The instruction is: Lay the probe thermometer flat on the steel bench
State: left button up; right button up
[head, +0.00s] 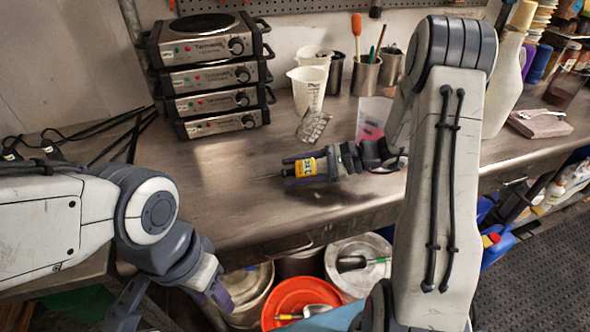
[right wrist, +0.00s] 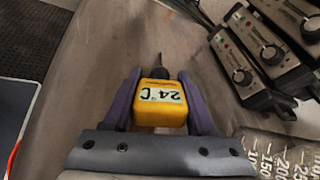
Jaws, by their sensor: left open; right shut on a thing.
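The probe thermometer (head: 306,167) has a yellow body with a display reading about 24 °C, seen in the right wrist view (right wrist: 160,104). Its thin dark probe points left in the head view, away from my gripper. My right gripper (head: 291,170) is shut on the yellow body, one purple finger on each side, also in the right wrist view (right wrist: 158,98). It holds the thermometer low over the steel bench (head: 225,205), roughly level; I cannot tell whether it touches. My left gripper (head: 172,302) is open and empty, below the bench's front edge.
Stacked hotplates (head: 212,128) stand at the back left with cables beside them. Buckets (head: 290,297) are below the front edge. Bench left of the probe is clear.

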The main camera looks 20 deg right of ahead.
jog(key=o, duration=1.5)
jog(key=shift+c, duration=0.2)
jog(key=v, duration=1)
jog(key=shift+d+r+b, duration=0.1)
jog(key=shift+b, duration=0.2)
jog(key=shift+d, duration=0.1)
jog(key=shift+s, duration=0.1)
